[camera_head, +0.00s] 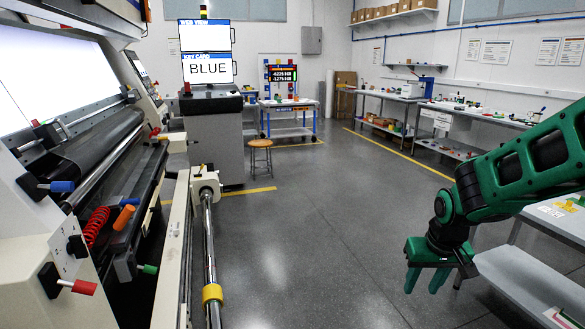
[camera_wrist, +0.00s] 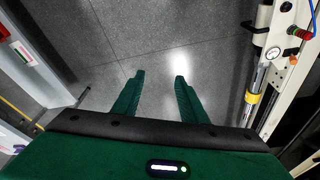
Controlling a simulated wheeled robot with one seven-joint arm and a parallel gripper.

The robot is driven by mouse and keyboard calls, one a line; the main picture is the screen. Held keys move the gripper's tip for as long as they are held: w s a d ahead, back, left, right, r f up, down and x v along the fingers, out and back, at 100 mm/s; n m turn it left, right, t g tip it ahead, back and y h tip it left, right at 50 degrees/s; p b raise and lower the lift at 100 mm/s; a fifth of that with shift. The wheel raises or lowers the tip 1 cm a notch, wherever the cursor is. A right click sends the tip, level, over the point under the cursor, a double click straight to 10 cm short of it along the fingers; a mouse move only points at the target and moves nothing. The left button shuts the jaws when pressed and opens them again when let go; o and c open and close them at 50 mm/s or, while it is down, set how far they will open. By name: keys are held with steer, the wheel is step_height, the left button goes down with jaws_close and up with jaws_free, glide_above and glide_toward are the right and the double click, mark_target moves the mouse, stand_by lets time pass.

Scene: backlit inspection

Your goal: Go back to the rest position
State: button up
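My gripper (camera_head: 427,279) is at the lower right of the head view, at the end of my green arm, hanging over the open floor with its fingers pointing down. In the wrist view my gripper (camera_wrist: 154,82) shows two green fingers spread apart with only bare grey floor between them. It is open and holds nothing.
At left stands a large machine (camera_head: 110,140) with a roller (camera_head: 209,250) and several coloured handles. Workbenches (camera_head: 480,115) line the right wall. The middle floor (camera_head: 310,220) is clear.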

steer(key=s+d+r+m+g, duration=0.1)
steer(key=s+d+r+m, duration=0.1)
steer(key=s, duration=0.6)
steer(key=s+d+r+m, duration=0.1)
steer(key=s+d, duration=0.3)
steer(key=s, duration=0.5)
steer(key=s+d+r+m+g, duration=0.1)
steer(key=s+d+r+m, duration=0.1)
steer(key=s, duration=0.6)
steer(key=shift+s+d+r+m+g, duration=0.15)
steer(key=shift+d+r+m+g, duration=0.15)
steer(key=shift+d+r, duration=0.6)
steer(key=shift+s, duration=0.1)
steer(key=shift+c, duration=1)
steer(key=shift+s+a, duration=0.1)
